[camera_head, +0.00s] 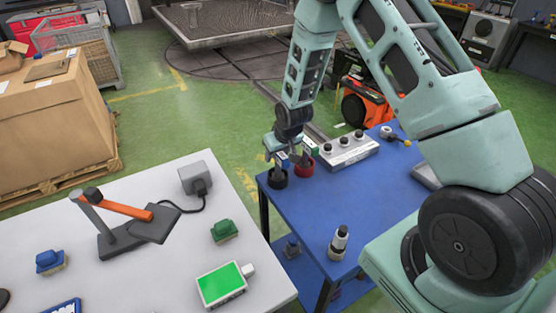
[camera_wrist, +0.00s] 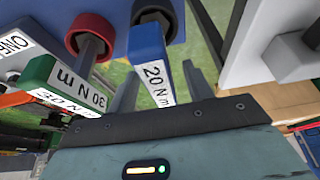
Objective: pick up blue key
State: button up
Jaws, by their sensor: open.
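The blue key (camera_wrist: 146,42) has a blue block handle with a white "20 N m" label. Its shank stands in a dark ring holder (camera_head: 277,179) on the blue table. In the head view the blue key (camera_head: 281,158) shows only in part under my gripper (camera_head: 284,150). In the wrist view my gripper (camera_wrist: 160,72) is open, with one finger on each side of the labelled handle. I cannot tell whether either finger touches it. A green key (camera_wrist: 39,70) marked "30 N m" stands close by in a red ring holder (camera_head: 303,169).
A grey box with several black knobs (camera_head: 346,151) stands right of the holders on the blue table (camera_head: 300,207). A silver-and-black fitting (camera_head: 339,243) stands near the front. The white table (camera_head: 150,275) at left carries a lamp-like stand (camera_head: 128,236) and a green-screen device (camera_head: 222,285).

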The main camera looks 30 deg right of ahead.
grip_shut()
jog(key=shift+r, duration=0.15)
